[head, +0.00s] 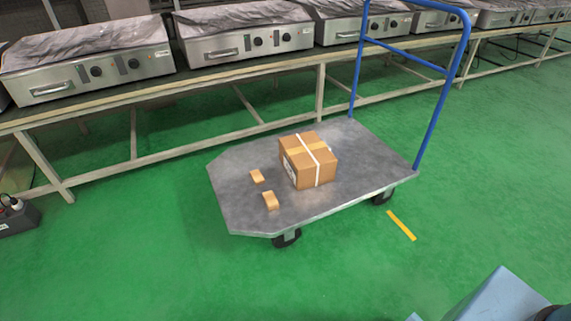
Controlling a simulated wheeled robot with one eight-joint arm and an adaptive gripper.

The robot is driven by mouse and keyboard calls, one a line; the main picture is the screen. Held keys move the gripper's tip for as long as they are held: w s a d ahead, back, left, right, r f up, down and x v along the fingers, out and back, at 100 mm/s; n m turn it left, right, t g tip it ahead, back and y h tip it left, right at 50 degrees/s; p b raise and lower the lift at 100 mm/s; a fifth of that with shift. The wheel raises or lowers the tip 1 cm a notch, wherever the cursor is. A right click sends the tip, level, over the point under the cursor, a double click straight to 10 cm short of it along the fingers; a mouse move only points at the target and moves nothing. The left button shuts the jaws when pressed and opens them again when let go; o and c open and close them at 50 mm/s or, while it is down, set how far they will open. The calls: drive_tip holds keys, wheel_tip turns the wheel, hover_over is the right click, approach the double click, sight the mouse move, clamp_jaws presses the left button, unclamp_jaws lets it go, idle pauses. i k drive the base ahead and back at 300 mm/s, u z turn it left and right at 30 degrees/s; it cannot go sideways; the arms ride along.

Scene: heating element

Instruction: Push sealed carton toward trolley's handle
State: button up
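The sealed carton (308,160) is a brown box with a white strap and a tan tape band. It sits upright near the middle of the grey trolley (232,207). The trolley's blue handle (436,115) rises from the deck's right end, apart from the carton, with bare deck between them. Two small tan blocks lie on the deck left of the carton, one farther back (257,176) and one nearer the front edge (270,200). My gripper is not visible in the head view.
A long bench (250,72) with several steel heating units (240,32) runs along the back, behind the trolley. A dark box (16,218) stands on the floor at the far left. Green floor (130,260) is clear in front, with a yellow strip (401,225) at right.

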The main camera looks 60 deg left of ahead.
sight(308, 162)
drive_tip(key=u, duration=2.8)
drive_tip(key=k, duration=0.7)
drive_tip(key=z, duration=0.65)
drive_tip(key=i, duration=0.35)
